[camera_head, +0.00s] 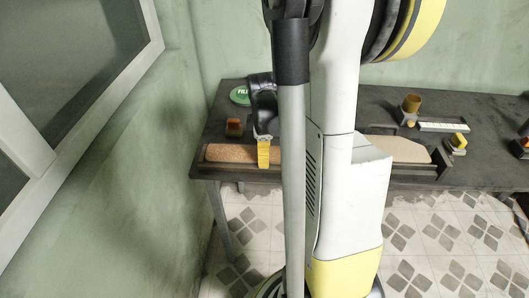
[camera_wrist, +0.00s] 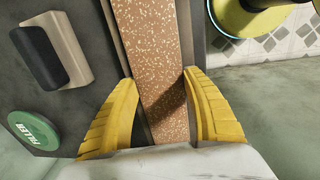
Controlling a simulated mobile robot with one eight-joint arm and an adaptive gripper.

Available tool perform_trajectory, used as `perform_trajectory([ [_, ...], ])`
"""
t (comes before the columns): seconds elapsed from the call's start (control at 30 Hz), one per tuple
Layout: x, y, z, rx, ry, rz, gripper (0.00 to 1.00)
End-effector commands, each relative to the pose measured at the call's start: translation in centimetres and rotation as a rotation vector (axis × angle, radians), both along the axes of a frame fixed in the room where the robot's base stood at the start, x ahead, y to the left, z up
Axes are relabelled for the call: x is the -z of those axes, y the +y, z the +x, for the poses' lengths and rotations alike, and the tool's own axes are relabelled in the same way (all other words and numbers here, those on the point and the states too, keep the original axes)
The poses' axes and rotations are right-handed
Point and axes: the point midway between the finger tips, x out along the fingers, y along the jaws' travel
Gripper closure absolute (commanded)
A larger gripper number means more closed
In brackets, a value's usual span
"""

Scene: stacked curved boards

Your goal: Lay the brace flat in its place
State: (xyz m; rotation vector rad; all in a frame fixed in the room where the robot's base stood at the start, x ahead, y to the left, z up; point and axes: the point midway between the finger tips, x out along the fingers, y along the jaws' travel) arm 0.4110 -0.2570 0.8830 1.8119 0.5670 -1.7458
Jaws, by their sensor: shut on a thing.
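The brace appears to be the speckled brown board (camera_wrist: 157,45), long and flat, running up the middle of the wrist view. In the head view its left part (camera_head: 228,153) lies along the front edge of the table, in or just above a dark tray (camera_head: 436,170). My gripper (camera_wrist: 160,85) has one yellow finger on each long side of the board and is shut on it. In the head view my gripper (camera_head: 263,152) is near the table's left end. My arm hides the middle of the board, and I cannot tell whether it touches the tray floor.
A pale board end (camera_head: 400,149) shows right of my arm. A green filler disc (camera_wrist: 33,130) and a dark-and-beige block (camera_wrist: 55,50) lie beside the board.

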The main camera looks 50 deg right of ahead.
Motion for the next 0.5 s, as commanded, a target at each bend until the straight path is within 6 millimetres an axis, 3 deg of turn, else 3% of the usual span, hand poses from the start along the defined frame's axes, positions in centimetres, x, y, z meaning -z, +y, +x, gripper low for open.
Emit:
perform_trajectory([
  [0.5, -2.6, 0.2, -0.2, 0.000, 0.000, 0.000, 0.61],
])
